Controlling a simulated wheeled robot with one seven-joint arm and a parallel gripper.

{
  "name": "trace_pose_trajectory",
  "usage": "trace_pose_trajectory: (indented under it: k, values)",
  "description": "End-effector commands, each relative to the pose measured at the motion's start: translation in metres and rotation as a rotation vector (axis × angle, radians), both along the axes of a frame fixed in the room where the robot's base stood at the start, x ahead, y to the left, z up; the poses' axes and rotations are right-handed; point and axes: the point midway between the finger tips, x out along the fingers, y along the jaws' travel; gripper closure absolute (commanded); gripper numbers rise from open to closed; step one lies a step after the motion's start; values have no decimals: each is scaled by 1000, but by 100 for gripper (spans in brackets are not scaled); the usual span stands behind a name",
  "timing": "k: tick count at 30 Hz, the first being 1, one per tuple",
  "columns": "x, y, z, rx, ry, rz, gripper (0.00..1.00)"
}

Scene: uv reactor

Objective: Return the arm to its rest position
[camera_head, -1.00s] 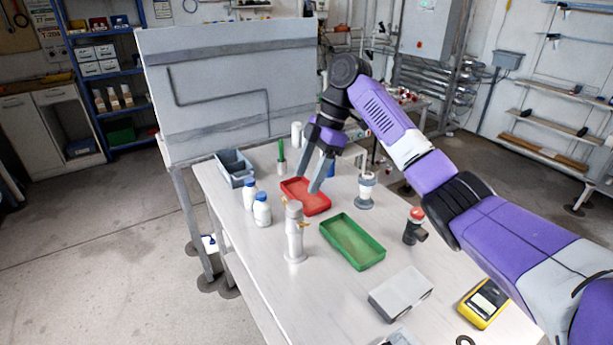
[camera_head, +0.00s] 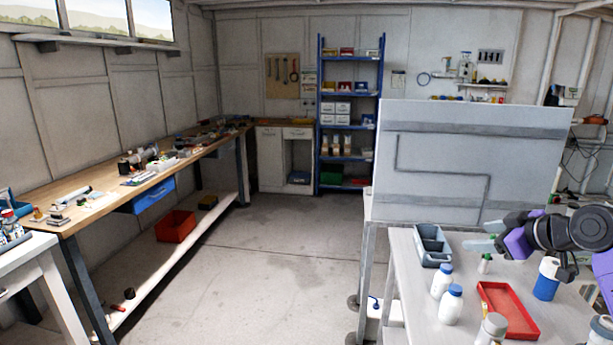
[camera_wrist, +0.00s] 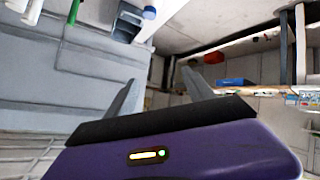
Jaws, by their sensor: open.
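My purple arm reaches in from the right edge in the head view. My gripper (camera_head: 480,236) is open and empty, held above the back part of the white table (camera_head: 415,300), in front of the large grey panel (camera_head: 470,150). Its fingers point left in the head view. In the wrist view the two fingers of my gripper (camera_wrist: 163,92) stand apart with nothing between them. Most of the arm is outside the head view.
On the table stand a grey divided bin (camera_head: 432,246), two white bottles with blue caps (camera_head: 450,305), a red tray (camera_head: 510,312) and a blue-and-white container (camera_head: 546,280). A long wooden workbench (camera_head: 150,180) runs along the left wall. The floor (camera_head: 260,270) between is clear.

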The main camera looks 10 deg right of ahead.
Motion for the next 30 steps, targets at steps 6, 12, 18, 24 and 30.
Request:
trace_pose_trajectory:
  k: [6,12,18,24,30]
  values:
    - [7,51,-19,185,-249,-140,38]
    - [-17,89,-38,339,-423,-253,38]
    - [-64,123,-61,459,-551,-352,38]
    - [-126,153,-85,538,-638,-433,38]
    - [-197,181,-104,573,-689,-488,38]
